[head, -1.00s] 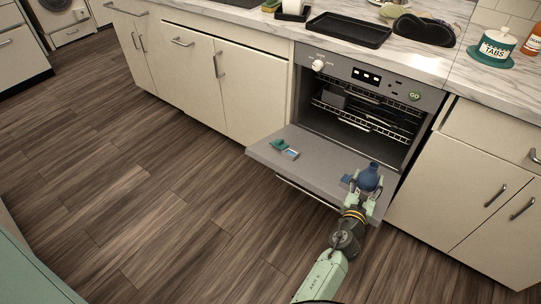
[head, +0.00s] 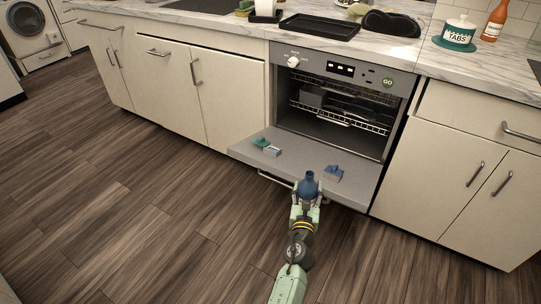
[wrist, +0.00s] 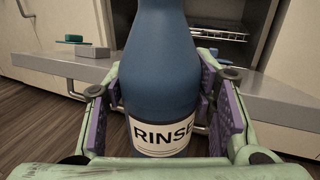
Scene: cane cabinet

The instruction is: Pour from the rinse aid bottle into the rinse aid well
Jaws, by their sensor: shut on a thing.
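My gripper (head: 306,198) is shut on the blue rinse aid bottle (head: 308,184), which stands roughly upright between its fingers at the front edge of the open dishwasher door (head: 225,68). In the wrist view the bottle (wrist: 160,80) shows a white label reading "RINSE", and its top is out of frame. A small grey well with a blue lid (head: 333,173) sits on the door, just right of and behind the bottle. A second grey well (head: 272,151) with a teal lid (head: 261,142) lies further left. Neither well shows a readable label.
The dishwasher's racks (head: 340,108) are inside the open front. Closed cream cabinets (head: 170,85) stand on both sides. The counter holds a black tray (head: 320,27), a tabs jar (head: 459,32) and an orange bottle (head: 494,22). The wooden floor is clear.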

